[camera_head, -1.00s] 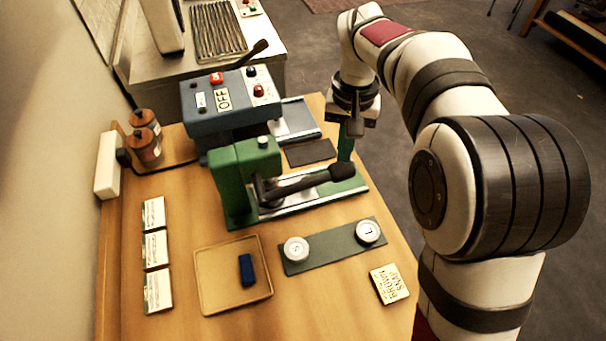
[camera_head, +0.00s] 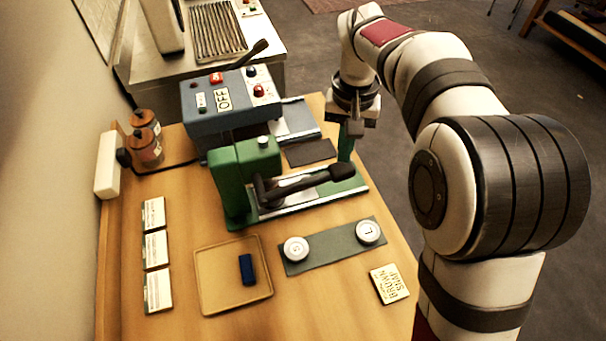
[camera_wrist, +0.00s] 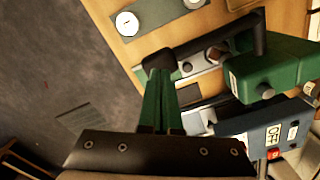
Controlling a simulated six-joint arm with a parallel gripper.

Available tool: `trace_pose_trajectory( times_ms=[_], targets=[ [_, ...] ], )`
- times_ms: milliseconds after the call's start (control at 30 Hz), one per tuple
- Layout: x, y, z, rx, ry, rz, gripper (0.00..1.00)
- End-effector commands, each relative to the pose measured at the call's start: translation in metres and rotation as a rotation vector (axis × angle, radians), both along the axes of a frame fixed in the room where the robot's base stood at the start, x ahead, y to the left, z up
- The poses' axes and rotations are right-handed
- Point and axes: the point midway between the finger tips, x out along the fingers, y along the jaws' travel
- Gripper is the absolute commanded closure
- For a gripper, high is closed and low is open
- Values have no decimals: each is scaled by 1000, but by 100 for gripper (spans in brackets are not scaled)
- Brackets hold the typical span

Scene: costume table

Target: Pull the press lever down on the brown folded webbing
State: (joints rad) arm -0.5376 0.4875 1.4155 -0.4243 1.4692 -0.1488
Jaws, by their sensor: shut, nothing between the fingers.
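The green press (camera_head: 232,180) stands mid-table on a green base with metal rails. Its black press lever (camera_head: 305,184) reaches right, low and nearly level over the base, ending in a dark knob (camera_head: 342,172). The knob also shows in the wrist view (camera_wrist: 160,60). My gripper (camera_head: 346,156) points down with its green fingers shut and empty. The fingertips (camera_wrist: 160,76) are right at the knob, on its far side in the head view; I cannot tell whether they touch. A small brown piece (camera_wrist: 216,53), possibly the folded webbing, shows beside the lever in the wrist view.
A blue-grey machine marked OFF (camera_head: 225,105) stands behind the press. In front lie a green strip with two white discs (camera_head: 330,247), a tan tray (camera_head: 212,298) holding a blue block (camera_head: 247,269), and a card (camera_head: 389,284). Brown spools (camera_head: 146,148) stand at the left.

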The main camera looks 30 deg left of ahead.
Motion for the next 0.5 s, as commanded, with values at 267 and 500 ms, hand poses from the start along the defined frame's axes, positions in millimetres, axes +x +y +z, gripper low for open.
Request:
trace_pose_trajectory(
  times_ms=[267,500],
  targets=[
    [0,0,0,0,0,0,100],
    [0,0,-9,-1,1,1,100]
  ],
)
